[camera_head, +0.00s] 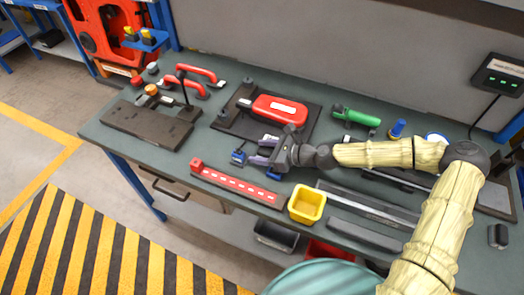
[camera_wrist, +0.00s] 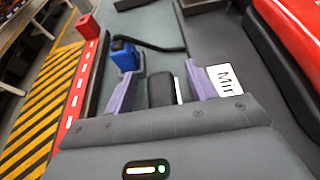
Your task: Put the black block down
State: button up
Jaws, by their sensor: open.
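My gripper (camera_head: 262,152) is over the middle of the bench, beside the red-and-black fixture. In the wrist view its two purple fingers (camera_wrist: 160,88) are spread apart. A black block (camera_wrist: 161,91) lies between them, with gaps to both fingers. Its lower end is hidden by the gripper body. It seems to rest on the bench top, though its contact is hard to see. In the head view the block is hidden or too small to make out at the gripper.
A white lettered label (camera_wrist: 225,80) is by the right finger. A red rail (camera_head: 236,184) and yellow bin (camera_head: 307,204) lie in front; a red-handled fixture (camera_head: 280,109) is behind.

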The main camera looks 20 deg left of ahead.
jog(key=b+v, duration=0.1)
jog(key=v, duration=1.1)
jog(key=shift+r, duration=0.1)
